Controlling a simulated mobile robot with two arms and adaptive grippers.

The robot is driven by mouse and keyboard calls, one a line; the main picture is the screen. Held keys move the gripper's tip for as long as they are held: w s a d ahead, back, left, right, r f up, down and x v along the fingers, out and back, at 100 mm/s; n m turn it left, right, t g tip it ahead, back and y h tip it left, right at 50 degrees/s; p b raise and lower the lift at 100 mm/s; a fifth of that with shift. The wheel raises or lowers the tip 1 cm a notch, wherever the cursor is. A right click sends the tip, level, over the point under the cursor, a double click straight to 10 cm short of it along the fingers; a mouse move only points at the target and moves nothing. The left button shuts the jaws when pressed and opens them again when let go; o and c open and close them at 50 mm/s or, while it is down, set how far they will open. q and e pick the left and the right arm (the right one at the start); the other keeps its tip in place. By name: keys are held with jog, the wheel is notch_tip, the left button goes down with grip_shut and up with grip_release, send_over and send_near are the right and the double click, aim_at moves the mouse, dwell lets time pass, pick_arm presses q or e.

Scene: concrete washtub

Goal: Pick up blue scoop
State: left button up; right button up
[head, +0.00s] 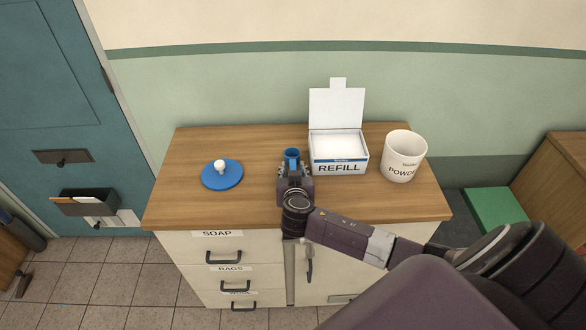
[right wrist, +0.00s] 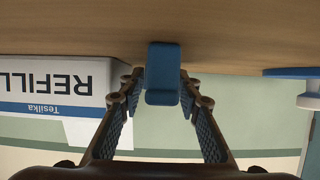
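The blue scoop (head: 292,154) is on the wooden counter top, left of the refill box. In the right wrist view the scoop (right wrist: 162,75) appears between the fingertips of my right gripper (right wrist: 161,88). The fingers are spread, one on each side of it, and do not look closed on it. In the head view my right gripper (head: 293,171) reaches over the counter from the front and hides the near part of the scoop. My left gripper is not in view.
An open white refill box (head: 338,150) stands close to the right of the scoop. A white powder tub (head: 403,157) stands farther right. A blue lid with a white knob (head: 222,178) lies on the left. The counter (head: 185,150) is otherwise clear.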

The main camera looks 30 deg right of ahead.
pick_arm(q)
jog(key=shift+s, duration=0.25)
pick_arm(e)
grip_shut()
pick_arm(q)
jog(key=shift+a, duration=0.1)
pick_arm(e)
jog(key=shift+r, duration=0.1)
